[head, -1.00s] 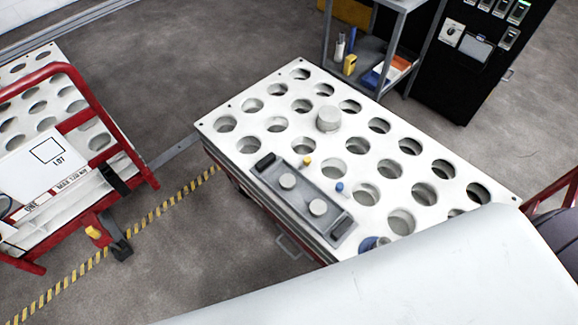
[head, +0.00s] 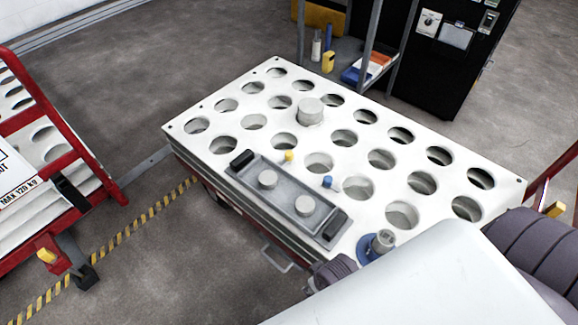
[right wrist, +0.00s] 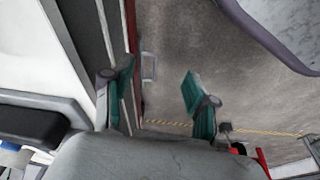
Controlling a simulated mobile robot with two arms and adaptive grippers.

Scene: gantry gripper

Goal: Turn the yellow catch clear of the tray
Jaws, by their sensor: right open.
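The yellow catch (head: 289,156) is a small knob at the far long edge of the grey tray (head: 286,192). It is too small to tell whether it overlaps the rim. A similar blue catch (head: 327,181) sits further right along that edge. The tray has black end handles and holds two grey discs. In the right wrist view my right gripper (right wrist: 157,92) is open and empty, its teal fingers apart above the floor beside the table. The tray's black handle (right wrist: 30,124) shows at the left there. My left gripper is not in view.
The tray lies on a white table (head: 225,133) with round holes. A grey cylinder (head: 310,110) and a blue-based metal part (head: 384,242) stand on it. A red cart (head: 75,205) is at the left, a shelf (head: 345,75) behind. My white arm covers the lower right.

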